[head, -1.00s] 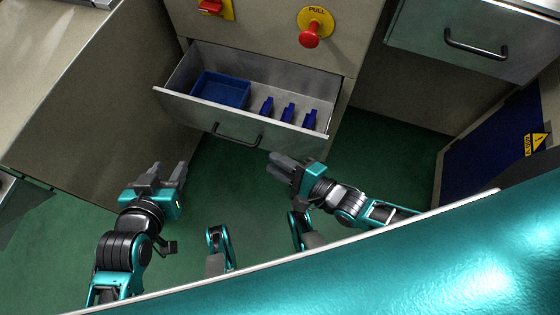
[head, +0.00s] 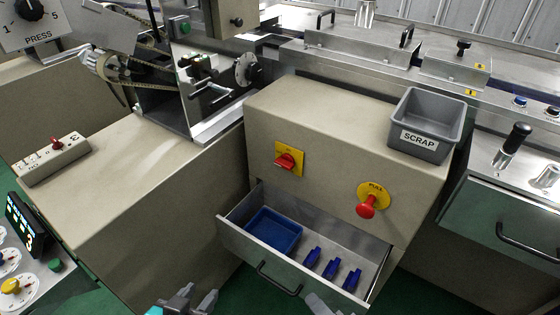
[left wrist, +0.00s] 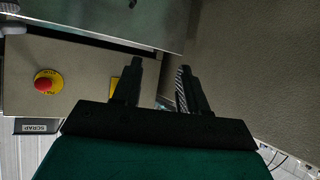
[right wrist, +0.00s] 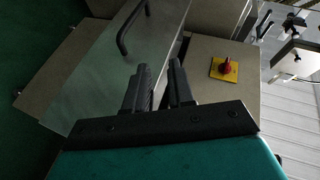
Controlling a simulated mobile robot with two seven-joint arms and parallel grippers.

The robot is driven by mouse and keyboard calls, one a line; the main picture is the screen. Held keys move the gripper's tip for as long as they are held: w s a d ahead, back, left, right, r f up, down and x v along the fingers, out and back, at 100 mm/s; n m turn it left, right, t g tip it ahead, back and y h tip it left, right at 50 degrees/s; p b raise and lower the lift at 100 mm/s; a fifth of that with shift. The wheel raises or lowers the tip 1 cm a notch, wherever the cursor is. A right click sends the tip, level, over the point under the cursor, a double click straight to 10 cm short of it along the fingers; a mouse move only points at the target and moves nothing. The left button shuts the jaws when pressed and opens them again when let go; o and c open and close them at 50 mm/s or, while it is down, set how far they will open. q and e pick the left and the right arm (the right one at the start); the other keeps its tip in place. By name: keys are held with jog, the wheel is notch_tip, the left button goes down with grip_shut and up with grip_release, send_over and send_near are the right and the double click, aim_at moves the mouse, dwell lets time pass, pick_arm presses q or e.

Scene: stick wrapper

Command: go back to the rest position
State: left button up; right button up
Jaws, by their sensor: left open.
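My left gripper (head: 199,294) shows at the bottom edge of the head view, in front of the open drawer. Its fingers stand wide apart and empty in the left wrist view (left wrist: 160,68). My right gripper (head: 318,300) is only partly in the head view, at the bottom edge just below the drawer front. In the right wrist view (right wrist: 158,70) its fingers have a narrow gap with nothing between them. The rest of both arms is cut off in the head view.
The open drawer (head: 328,292) holds a blue tray (head: 273,231) and several small blue parts (head: 330,268). Above it are a red rotary switch (head: 287,161) and a red PULL knob (head: 368,205). A grey SCRAP bin (head: 428,122) stands on the cabinet top.

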pick_arm(q)
jog(key=shift+y, duration=0.4)
jog(key=r+p, duration=0.1)
jog(key=p, duration=0.1)
jog(key=s+a+r+p, duration=0.1)
jog(key=a+r+p, duration=0.1)
jog(key=p, duration=0.1)
jog(key=shift+s+r+p, duration=0.3)
jog(key=shift+r, duration=0.05)
pick_arm(e)
jog(key=s+d+r+n+g+h, duration=0.1)
jog(key=d+r+n+h, duration=0.4)
jog(key=d+r+n, duration=0.4)
jog(key=n, duration=0.2)
jog(key=shift+s+d+r+n, duration=0.15)
jog(key=shift+s+d+n, duration=0.05)
jog(key=shift+d+n, duration=0.1)
pick_arm(q)
jog(key=shift+d, duration=0.1)
